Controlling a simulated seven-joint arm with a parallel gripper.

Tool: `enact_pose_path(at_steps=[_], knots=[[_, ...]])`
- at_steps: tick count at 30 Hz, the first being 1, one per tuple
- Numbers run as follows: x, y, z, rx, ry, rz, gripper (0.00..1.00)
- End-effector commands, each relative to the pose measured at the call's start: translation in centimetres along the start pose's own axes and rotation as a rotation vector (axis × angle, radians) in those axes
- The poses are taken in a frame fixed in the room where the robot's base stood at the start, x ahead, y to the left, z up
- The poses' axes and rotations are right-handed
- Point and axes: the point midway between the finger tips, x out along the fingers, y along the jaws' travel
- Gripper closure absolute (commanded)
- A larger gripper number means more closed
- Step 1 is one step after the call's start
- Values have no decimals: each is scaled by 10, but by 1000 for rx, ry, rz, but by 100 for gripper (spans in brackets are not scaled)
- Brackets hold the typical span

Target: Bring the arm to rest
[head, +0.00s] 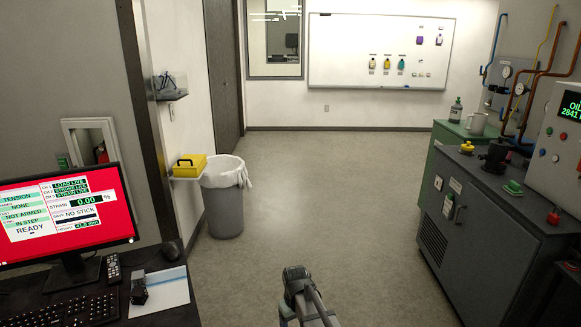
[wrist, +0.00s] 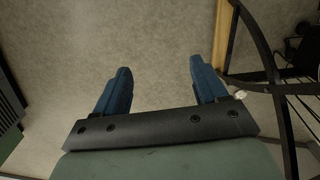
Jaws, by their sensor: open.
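My gripper (wrist: 158,75) is open and empty in the wrist view, its two blue fingers spread apart above bare floor. In the head view, part of my arm (head: 302,295) shows at the bottom centre, over the floor. No object lies between the fingers.
A desk with a red-screened monitor (head: 65,215) and keyboard (head: 60,312) stands at left. A grey bin (head: 222,205) and yellow box (head: 189,165) are by the left wall. A dark machine cabinet (head: 480,230) with pipes stands at right. The floor (head: 320,185) between is clear.

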Motion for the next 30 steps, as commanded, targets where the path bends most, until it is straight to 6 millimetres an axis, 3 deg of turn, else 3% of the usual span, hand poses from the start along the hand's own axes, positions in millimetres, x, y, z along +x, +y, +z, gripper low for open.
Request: enact_pose_path(at_steps=[1,3,9,15,18,23,30], knots=[[9,15,30,63,-4,-1,28],[19,32,57,143,-4,-1,28],[39,64,117,319,-1,0,28],[51,81,163,451,-1,1,28],[59,85,179,494,-7,-1,28],[82,76,192,488,-55,-12,28],[121,58,226,486,-142,-34,28]])
